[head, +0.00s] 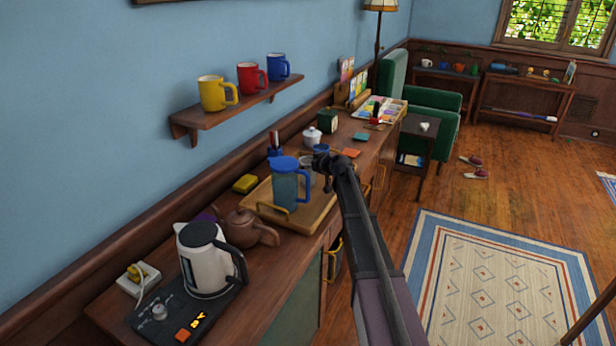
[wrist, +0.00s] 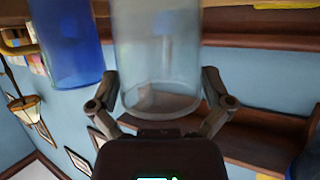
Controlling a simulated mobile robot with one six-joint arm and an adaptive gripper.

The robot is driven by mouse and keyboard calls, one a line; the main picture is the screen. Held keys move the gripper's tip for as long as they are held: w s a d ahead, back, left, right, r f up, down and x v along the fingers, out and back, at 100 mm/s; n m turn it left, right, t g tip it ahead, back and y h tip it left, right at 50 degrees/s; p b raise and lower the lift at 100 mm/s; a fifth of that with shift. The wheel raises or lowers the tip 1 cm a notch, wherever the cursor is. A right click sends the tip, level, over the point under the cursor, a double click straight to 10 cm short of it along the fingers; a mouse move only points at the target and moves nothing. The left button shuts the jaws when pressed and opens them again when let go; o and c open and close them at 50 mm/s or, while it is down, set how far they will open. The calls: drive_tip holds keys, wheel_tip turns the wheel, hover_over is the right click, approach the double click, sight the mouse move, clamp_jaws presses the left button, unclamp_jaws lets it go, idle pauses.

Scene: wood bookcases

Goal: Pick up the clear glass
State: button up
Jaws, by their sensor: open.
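The clear glass (wrist: 157,50) fills the middle of the wrist view, with its rounded base toward my gripper (wrist: 160,88). The gripper's two fingers are spread, one on each side of the glass, with a gap showing on at least the right side. In the head view the glass (head: 306,172) is small and partly hidden behind the blue pitcher and my gripper (head: 324,162).
A brown teapot (head: 243,228) and a white kettle (head: 205,258) stand nearer on the desk. A white lidded pot (head: 312,136) and a blue cup (head: 321,149) are just beyond. A wall shelf (head: 235,107) holds three mugs above.

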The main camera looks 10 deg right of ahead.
drive_tip(key=c, duration=1)
drive_tip(key=shift+r, duration=0.2)
drive_tip(key=s+a+p+v, duration=0.1)
drive_tip(key=p+v, duration=0.1)
drive_tip(key=v, duration=0.6)
drive_tip(key=s+a+f+p+v, duration=0.1)
drive_tip(key=p+v, duration=0.2)
drive_tip(key=v, duration=0.5)
drive_tip(key=shift+a, duration=0.25)
drive_tip(key=shift+f, duration=0.15)
